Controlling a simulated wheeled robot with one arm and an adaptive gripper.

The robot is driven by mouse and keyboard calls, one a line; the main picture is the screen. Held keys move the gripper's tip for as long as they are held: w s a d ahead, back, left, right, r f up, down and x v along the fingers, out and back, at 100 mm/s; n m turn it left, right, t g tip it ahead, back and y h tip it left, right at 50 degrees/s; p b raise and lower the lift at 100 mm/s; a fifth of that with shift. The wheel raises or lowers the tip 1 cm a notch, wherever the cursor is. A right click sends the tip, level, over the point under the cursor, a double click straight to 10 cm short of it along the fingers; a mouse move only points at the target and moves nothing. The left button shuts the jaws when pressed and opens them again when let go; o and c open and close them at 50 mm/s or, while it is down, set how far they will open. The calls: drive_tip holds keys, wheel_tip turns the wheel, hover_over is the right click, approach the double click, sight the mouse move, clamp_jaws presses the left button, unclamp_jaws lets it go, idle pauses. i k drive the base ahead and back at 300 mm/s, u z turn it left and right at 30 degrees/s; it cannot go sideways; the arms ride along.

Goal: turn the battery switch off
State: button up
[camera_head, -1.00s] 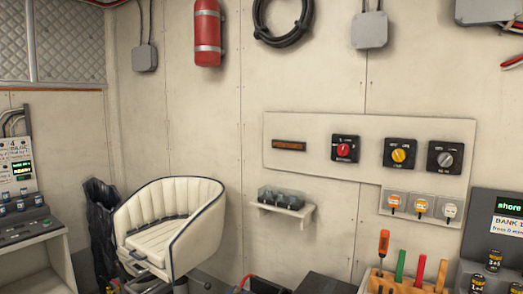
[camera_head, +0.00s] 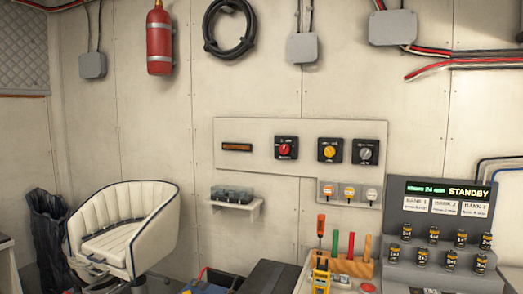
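Three rotary switches on black plates sit on a pale wall panel (camera_head: 230,163) in the head view. One has a red knob (camera_head: 286,148), one a yellow knob (camera_head: 329,151) and one a grey knob (camera_head: 366,152). Their labels are too small to read, so I cannot tell which is the battery switch or how each is set. A small dark strip with orange marks (camera_head: 237,147) is at the panel's left. Three small switches, orange, yellow and white, sit below on a lower plate (camera_head: 348,202). My gripper is not in view.
A cream chair (camera_head: 150,222) stands at the left beside a black bag (camera_head: 48,232). A small shelf (camera_head: 250,212) juts from the wall below the panel. A wooden tool rack (camera_head: 350,266) and a grey console (camera_head: 415,230) reading STANDBY stand at the lower right.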

sight(284, 149)
drive_tip(key=z, duration=0.8)
drive_tip(key=i, duration=1.25)
drive_tip(key=u, duration=2.9)
